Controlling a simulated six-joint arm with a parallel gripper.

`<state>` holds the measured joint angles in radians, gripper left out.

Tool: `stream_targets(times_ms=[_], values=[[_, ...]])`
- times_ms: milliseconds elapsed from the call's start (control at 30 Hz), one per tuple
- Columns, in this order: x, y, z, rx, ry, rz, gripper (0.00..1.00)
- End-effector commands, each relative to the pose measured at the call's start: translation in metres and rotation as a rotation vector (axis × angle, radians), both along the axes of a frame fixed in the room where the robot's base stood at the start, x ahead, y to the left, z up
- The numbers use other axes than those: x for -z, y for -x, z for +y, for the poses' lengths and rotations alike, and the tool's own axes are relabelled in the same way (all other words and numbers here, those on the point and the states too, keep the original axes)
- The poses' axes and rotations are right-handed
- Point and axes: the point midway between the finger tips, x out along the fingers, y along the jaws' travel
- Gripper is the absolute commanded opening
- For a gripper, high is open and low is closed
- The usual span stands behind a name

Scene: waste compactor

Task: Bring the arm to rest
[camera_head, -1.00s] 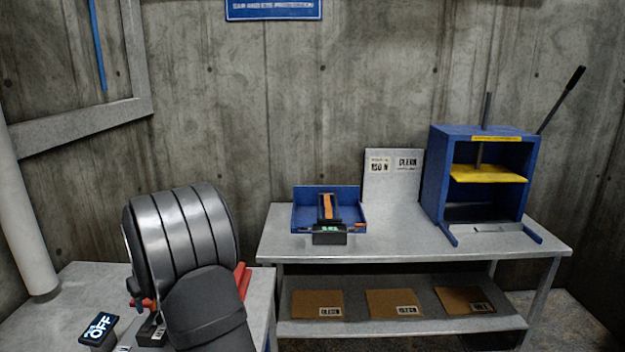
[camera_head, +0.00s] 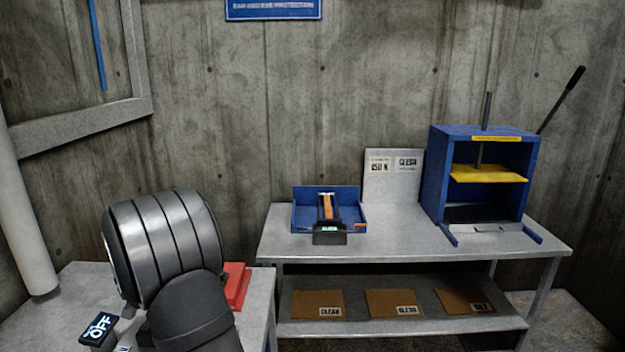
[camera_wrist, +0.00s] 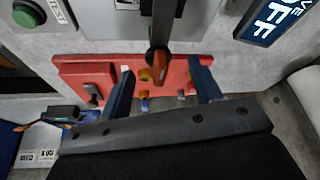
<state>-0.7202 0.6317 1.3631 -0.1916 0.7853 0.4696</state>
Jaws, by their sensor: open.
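My arm (camera_head: 165,245) stands at the lower left of the head view, over the left table, and hides part of that table. My gripper (camera_wrist: 163,88) shows in the wrist view with its two dark blue fingers apart and nothing held between them. Beyond the fingers is a red panel (camera_wrist: 75,72) with small knobs and a dark lever with an orange-brown tip (camera_wrist: 158,68). I cannot tell whether the fingers touch the panel. The red panel's edge also shows in the head view (camera_head: 236,287), right of my arm.
An OFF display (camera_head: 98,328) and a green button (camera_wrist: 27,13) are near my gripper. On the right bench (camera_head: 400,245) stand a blue tray (camera_head: 345,195) with a small device and a blue press (camera_head: 437,185) with a yellow plate. Cardboard pieces (camera_head: 318,304) lie on the shelf below.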

Motion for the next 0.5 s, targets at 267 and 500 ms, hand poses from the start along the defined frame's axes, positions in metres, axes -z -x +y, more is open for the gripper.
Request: stream_targets(times_ms=[267,500], values=[[0.0001,0.0009,0.0015,0.147,0.001,0.001,0.58],[0.0002,0.0007,0.0017,0.224,0.0,0.001,0.58]])
